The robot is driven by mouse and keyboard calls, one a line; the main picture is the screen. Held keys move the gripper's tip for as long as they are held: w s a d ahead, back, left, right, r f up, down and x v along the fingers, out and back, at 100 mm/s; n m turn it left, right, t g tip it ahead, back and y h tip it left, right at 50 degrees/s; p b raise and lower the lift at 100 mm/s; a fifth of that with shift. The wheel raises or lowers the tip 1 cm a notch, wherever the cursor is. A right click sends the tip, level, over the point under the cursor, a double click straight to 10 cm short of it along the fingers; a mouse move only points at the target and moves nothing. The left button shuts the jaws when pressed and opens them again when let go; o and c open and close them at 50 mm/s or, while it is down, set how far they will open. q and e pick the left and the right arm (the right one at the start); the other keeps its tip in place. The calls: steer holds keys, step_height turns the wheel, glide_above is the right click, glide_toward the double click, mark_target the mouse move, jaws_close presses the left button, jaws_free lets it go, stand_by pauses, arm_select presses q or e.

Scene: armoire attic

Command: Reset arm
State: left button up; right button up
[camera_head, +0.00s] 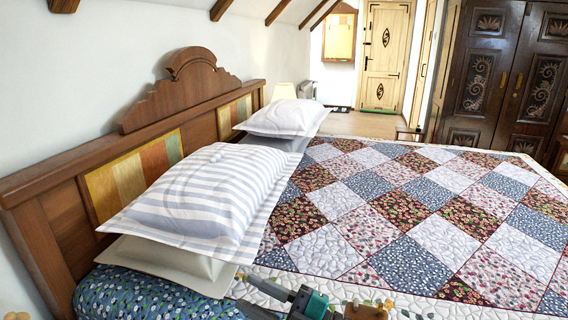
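My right gripper (340,309) shows only in part at the bottom edge of the head view, in front of the near side of the bed. Grey, teal and tan parts of it are visible, and the picture edge cuts off the rest. My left gripper is not in view.
The bed with its patchwork quilt (400,210) fills the middle and right. A striped pillow (200,195) and a paler pillow (285,117) lie by the wooden headboard (185,90). A dark carved armoire (510,75) stands at the back right, and a door (385,55) is behind.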

steer(key=s+d+f+m+t+h, duration=0.2)
steer(key=d+f+m+t+h, duration=0.6)
steer(key=d+f+m+h, duration=0.55)
steer(key=s+d+f+m+g+h, duration=0.3)
steer(key=s+d+f+m+g, duration=0.2)
steer(key=s, duration=0.6)
steer(key=d+f+m, duration=0.2)
steer(key=d+f, duration=0.1)
steer(key=shift+d+f+m, duration=0.25)
steer(key=shift+f+m, duration=0.05)
steer(key=shift+m, duration=0.05)
steer(key=shift+a, duration=0.1)
